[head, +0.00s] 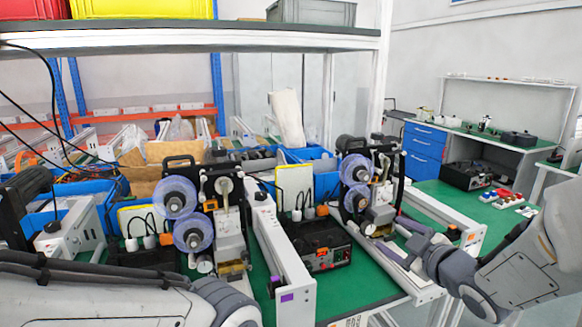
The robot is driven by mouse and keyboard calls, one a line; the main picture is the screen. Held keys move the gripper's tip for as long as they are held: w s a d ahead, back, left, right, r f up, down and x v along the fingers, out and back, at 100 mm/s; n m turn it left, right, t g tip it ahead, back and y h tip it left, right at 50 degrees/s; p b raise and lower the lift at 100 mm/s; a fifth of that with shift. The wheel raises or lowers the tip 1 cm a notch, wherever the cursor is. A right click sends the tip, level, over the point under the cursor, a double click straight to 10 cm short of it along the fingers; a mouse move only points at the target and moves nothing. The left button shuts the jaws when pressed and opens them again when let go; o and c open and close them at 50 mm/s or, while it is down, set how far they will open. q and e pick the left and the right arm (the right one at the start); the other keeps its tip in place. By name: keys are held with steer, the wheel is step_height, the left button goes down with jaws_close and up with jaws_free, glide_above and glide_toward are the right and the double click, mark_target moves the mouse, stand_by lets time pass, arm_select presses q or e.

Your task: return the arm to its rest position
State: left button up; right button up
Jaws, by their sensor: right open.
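My right arm (530,262) comes in from the right edge. Its gripper (397,240) is open over the right front part of the green bench, beside the right coder machine (362,190). Nothing shows clearly between its fingers. My left arm (90,290) lies across the lower left, and its gripper is out of view.
A left coder machine (200,215) with blue-and-white reels stands mid-bench. A black control box (322,246) sits between white rails. Blue bins (310,160) stand behind. A shelf (200,38) spans above. A side bench (480,208) with small red and white parts is at right.

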steer(key=s+a+f+m+g+h+p, duration=0.1)
steer(key=s+a+f+m+g, duration=0.1)
steer(key=s+a+f+g, duration=0.45)
steer(key=s+a+f+m+g+h, duration=0.15)
steer(key=s+a+g, duration=0.25)
steer(key=s+a, duration=0.6)
steer(key=s+g, duration=0.4)
steer(key=s, duration=0.9)
steer(key=shift+s+a+f+m+p, duration=0.25)
steer(key=shift+a+f+m+p, duration=0.1)
steer(key=shift+a, duration=0.1)
